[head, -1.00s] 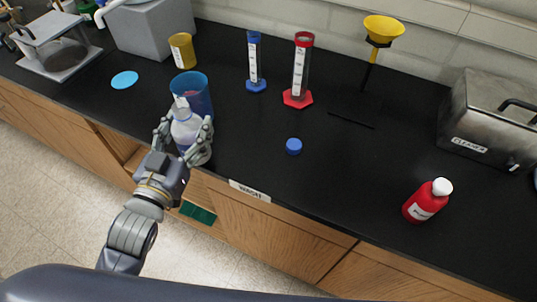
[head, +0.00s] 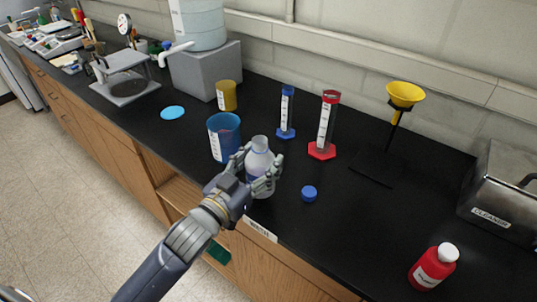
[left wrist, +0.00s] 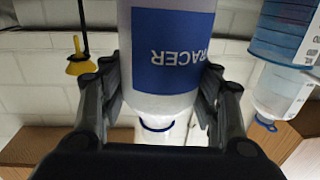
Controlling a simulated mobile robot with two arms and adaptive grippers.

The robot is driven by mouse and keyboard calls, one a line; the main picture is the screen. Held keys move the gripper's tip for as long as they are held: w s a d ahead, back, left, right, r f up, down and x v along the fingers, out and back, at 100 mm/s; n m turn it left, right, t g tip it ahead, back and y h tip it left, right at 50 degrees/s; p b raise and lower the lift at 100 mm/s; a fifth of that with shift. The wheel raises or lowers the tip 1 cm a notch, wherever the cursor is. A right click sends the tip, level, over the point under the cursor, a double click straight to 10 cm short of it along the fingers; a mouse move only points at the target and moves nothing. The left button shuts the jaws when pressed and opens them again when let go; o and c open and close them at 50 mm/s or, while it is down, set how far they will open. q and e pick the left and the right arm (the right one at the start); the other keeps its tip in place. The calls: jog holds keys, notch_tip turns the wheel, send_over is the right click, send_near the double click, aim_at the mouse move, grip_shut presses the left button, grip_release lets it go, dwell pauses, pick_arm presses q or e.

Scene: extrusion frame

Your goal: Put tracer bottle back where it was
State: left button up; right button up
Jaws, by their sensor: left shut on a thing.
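The tracer bottle (head: 259,160) is a pale, translucent bottle near the front edge of the black counter. In the left wrist view its blue label (left wrist: 165,50) reads TRACER, inverted. My left gripper (head: 263,181) is shut around the bottle, with fingers on both sides of it. The bottle looks roughly upright; its base is partly hidden by the fingers, and I cannot tell whether it touches the counter. A blue cap (head: 309,194) lies on the counter just right of the bottle. My right gripper is not in view.
A blue beaker (head: 224,140) stands close left of the bottle. Behind are a blue-based cylinder (head: 286,115) and a red one (head: 325,130). A yellow funnel (head: 405,95) on a stand, a red bottle (head: 433,268) and a metal cleaner (head: 505,195) are right. Counter right of the cap is clear.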

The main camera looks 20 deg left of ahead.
pick_arm(q)
jog(key=w+f, duration=0.1)
jog(key=w, duration=0.1)
jog(key=w+f+p, duration=0.1)
jog(key=w, duration=0.1)
jog(key=w+f+p, duration=0.1)
jog(key=f, duration=0.1)
jog(key=shift+w, duration=0.4)
jog(key=shift+f, duration=0.15)
jog(key=o, duration=1.3)
jog(key=shift+c, duration=0.2)
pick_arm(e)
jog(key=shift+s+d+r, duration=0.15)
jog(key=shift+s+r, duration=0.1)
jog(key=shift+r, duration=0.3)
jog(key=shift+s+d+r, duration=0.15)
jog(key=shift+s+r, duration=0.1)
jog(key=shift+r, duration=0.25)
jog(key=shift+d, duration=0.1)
